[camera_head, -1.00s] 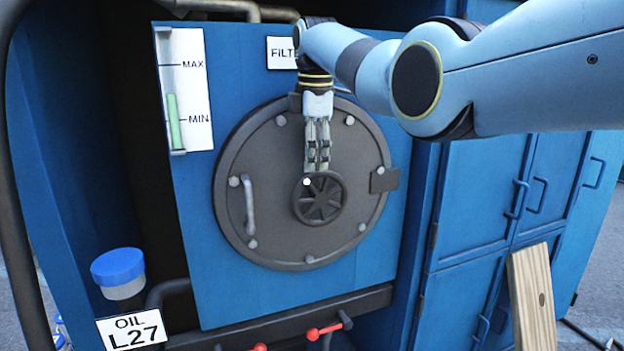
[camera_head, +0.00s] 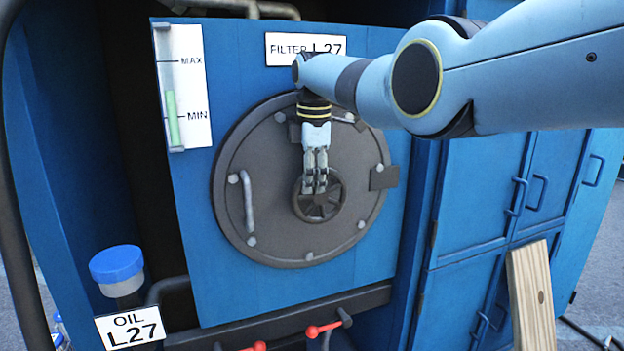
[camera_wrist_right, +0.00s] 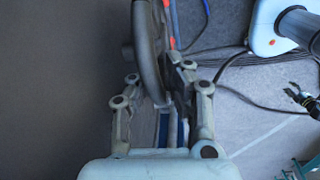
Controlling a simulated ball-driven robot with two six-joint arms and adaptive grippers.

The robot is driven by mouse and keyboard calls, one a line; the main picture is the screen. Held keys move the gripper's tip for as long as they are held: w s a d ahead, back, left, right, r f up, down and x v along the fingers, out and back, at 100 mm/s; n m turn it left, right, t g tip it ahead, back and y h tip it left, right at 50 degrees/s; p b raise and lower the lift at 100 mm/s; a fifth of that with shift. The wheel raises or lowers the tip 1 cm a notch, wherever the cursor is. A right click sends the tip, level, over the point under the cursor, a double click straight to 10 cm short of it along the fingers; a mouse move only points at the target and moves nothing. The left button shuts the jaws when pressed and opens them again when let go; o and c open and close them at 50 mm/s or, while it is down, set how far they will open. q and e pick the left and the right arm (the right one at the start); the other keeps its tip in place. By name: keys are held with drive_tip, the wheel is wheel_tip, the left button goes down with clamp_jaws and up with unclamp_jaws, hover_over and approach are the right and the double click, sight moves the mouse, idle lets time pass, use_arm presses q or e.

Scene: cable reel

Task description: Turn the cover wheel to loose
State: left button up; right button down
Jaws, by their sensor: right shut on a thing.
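The cover wheel (camera_head: 322,207) is a small dark spoked handwheel on the round dark filter cover (camera_head: 270,215), in the head view. My right gripper (camera_head: 314,190) reaches down from above and is shut on the upper rim of the wheel. In the right wrist view the dark curved rim (camera_wrist_right: 148,60) passes between the two fingers of my right gripper (camera_wrist_right: 160,95). The fingertips hide part of the wheel's top. My left gripper is in neither view.
A curved handle (camera_head: 248,202) stands out on the cover's left side, and a hinge block (camera_head: 384,177) on its right. Red-handled valves (camera_head: 322,329) are below. A blue-capped oil jar (camera_head: 117,265) is at lower left. A wooden plank (camera_head: 530,295) leans at lower right.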

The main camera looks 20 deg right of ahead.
drive_tip(key=shift+a, duration=0.15)
drive_tip(key=shift+a+h, duration=0.1)
drive_tip(key=shift+h, duration=0.4)
drive_tip(key=shift+a+f+h+b, duration=0.25)
drive_tip(key=shift+h+b, duration=0.1)
drive_tip(key=shift+h, duration=0.25)
drive_tip(key=h+b, duration=0.1)
drive_tip(key=b, duration=0.2)
drive_tip(key=f+h+b, duration=0.1)
drive_tip(key=b, duration=0.2)
drive_tip(key=a+h+b, duration=0.1)
drive_tip(key=h+b, duration=0.1)
drive_tip(key=b, duration=0.1)
drive_tip(key=shift+f+t, duration=0.25)
drive_tip(key=shift+t, duration=0.05)
drive_tip(key=shift+a+r+h+b, duration=0.1)
drive_tip(key=shift+r+h+b, duration=0.1)
drive_tip(key=shift+h+b, duration=0.4)
drive_tip(key=c, duration=1.3)
unclamp_jaws()
drive_tip(key=shift+w+a, duration=0.1)
drive_tip(key=shift+c, duration=0.2)
drive_tip(key=shift+f, duration=0.1)
